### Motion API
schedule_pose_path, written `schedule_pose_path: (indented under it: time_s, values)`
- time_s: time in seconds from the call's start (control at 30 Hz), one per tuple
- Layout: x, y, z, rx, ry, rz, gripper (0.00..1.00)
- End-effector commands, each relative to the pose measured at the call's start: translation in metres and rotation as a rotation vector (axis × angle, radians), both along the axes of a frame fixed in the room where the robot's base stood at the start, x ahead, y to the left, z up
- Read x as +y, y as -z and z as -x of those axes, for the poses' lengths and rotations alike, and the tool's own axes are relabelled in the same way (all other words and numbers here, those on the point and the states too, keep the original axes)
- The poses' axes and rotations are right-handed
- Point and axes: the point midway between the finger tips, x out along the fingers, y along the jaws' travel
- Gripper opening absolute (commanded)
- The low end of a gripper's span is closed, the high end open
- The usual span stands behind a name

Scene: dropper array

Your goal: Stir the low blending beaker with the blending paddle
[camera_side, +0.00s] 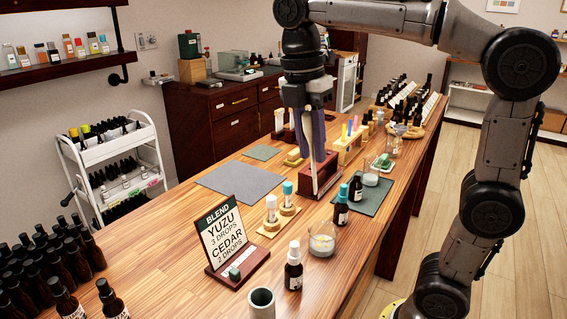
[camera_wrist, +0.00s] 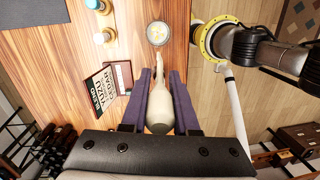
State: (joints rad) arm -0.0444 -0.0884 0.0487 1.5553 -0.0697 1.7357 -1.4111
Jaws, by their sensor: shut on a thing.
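The blending paddle (camera_wrist: 160,112) is pale and slim. In the wrist view it lies between the two purple fingers of my gripper (camera_wrist: 159,78), which is shut on it. In the side view my gripper (camera_side: 316,158) points down, and the paddle (camera_side: 314,176) shows as a thin pale strip below the fingers, overlapping a dark red block (camera_side: 329,176); I cannot tell whether it touches the block. The low blending beaker (camera_side: 322,241) is clear glass with pale yellow contents, nearer the camera than my gripper. It also shows in the wrist view (camera_wrist: 158,33), beyond the paddle's tip.
A blend sign (camera_side: 226,241) stands left of the beaker, with a dark dropper bottle (camera_side: 293,267) and a grey cup (camera_side: 261,302) in front. A grey mat (camera_side: 240,184) is clear.

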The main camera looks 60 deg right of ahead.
Motion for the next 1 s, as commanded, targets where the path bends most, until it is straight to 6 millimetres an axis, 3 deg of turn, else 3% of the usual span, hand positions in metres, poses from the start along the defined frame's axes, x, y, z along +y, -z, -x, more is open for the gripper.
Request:
schedule_pose_path:
  time_s: [0.17,0.4,1.0]
  values:
    - [-0.034,0.0,0.01,0.028,0.006,0.0,0.0]
    - [-0.031,0.041,0.01,0.03,-0.001,0.0,0.0]
    - [-0.028,0.082,0.005,0.029,-0.001,0.0,0.0]
